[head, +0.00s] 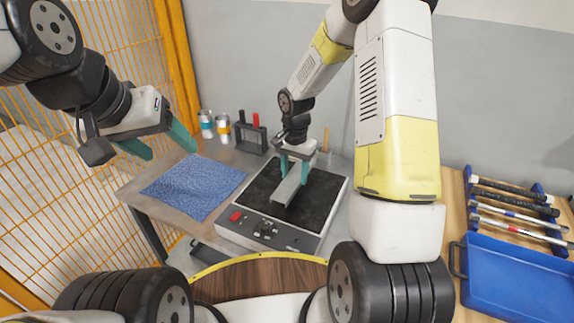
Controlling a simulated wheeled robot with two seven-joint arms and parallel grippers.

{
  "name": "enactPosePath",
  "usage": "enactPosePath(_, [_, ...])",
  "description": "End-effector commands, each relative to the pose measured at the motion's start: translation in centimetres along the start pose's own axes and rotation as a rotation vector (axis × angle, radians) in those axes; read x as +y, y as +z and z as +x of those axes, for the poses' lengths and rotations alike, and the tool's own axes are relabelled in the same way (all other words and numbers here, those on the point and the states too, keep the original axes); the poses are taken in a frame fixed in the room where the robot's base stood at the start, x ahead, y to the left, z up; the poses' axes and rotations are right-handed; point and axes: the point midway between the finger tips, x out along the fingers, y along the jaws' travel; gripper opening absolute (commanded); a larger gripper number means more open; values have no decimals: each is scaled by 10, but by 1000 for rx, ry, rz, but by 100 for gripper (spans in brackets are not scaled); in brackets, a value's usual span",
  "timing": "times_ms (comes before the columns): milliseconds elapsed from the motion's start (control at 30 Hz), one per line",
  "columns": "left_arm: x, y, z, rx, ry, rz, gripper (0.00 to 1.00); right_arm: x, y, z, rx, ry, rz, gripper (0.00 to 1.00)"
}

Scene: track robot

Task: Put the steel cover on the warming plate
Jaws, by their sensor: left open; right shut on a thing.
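The warming plate (326,203) is a low grey unit with a dark square top, a dial and a red switch on its front, standing on the bench. The steel cover (287,191) is a narrow grey metal piece over the middle of the dark top. My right gripper (294,174) points down and is shut on the cover, with teal fingers on both sides of it. I cannot tell whether the cover touches the plate. My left gripper (171,151) is open and empty, in the air at the left, above and left of the blue cloth.
A blue cloth (194,187) lies left of the plate on the metal bench (133,191). Two cans (207,125) and a dark tool rack (250,138) stand behind. At right are a blue tray (515,282) and a rack of rods (515,211). An orange mesh fence (100,150) is at left.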

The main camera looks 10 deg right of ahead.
Motion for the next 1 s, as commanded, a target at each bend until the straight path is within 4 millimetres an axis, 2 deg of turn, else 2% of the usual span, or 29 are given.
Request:
enactPosePath(167, [0, 0, 0, 0, 0, 0, 66, -7, -9, 3, 0, 0, 0, 0])
enactPosePath(433, [0, 0, 0, 0, 0, 0, 66, -6, -8, 35, -2, 2, 0, 0])
enactPosePath(800, [0, 0, 0, 0, 0, 0, 66, -7, -9, 39, 0, 0, 0, 0])
enactPosePath(833, [0, 0, 0, 0, 0, 0, 66, -7, -9, 39, 1, 0, 0, 51])
enactPosePath(933, [0, 0, 0, 0, 0, 0, 66, -7, -9, 39, 1, 0, 0, 69])
enactPosePath(1000, [0, 0, 0, 0, 0, 0, 66, -7, -9, 39, 0, 0, 0, 69])
